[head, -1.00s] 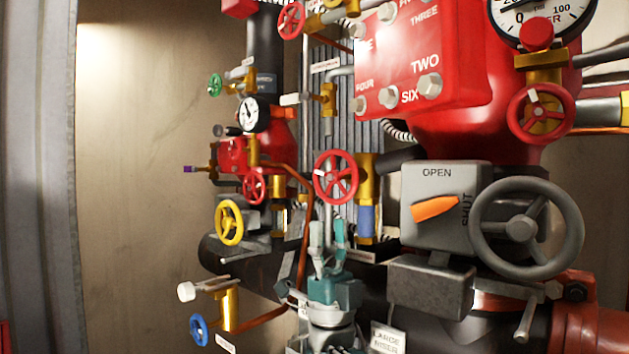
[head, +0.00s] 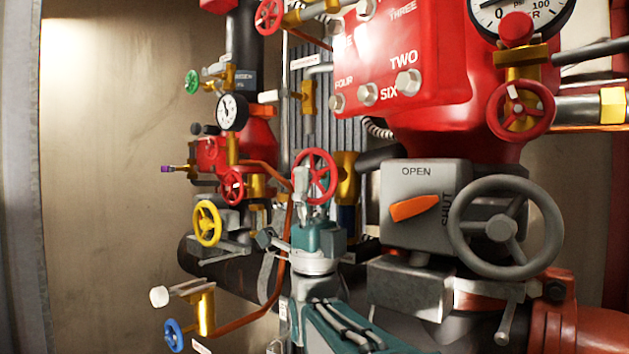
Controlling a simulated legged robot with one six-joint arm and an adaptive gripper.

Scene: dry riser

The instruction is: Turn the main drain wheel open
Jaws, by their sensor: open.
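No label I can read names the main drain wheel. A red handwheel (head: 316,154) on a brass valve (head: 347,180) stands at mid-picture in the head view. My gripper (head: 311,188), teal with grey fingers, points up at this wheel and is open. Its fingers overlap the wheel's left and lower part in the picture; I cannot tell whether they touch it. Nothing shows between the fingers. Another red handwheel (head: 548,118) sits at upper right, and a large grey handwheel (head: 462,235) is on a box with an orange pointer (head: 415,207) nearer OPEN than SHUT.
A yellow handwheel (head: 208,224), a blue handwheel (head: 173,335) and a small red handwheel (head: 233,186) crowd the left side. A copper tube (head: 285,225) runs just left of my gripper. The bare wall (head: 100,180) at far left is clear.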

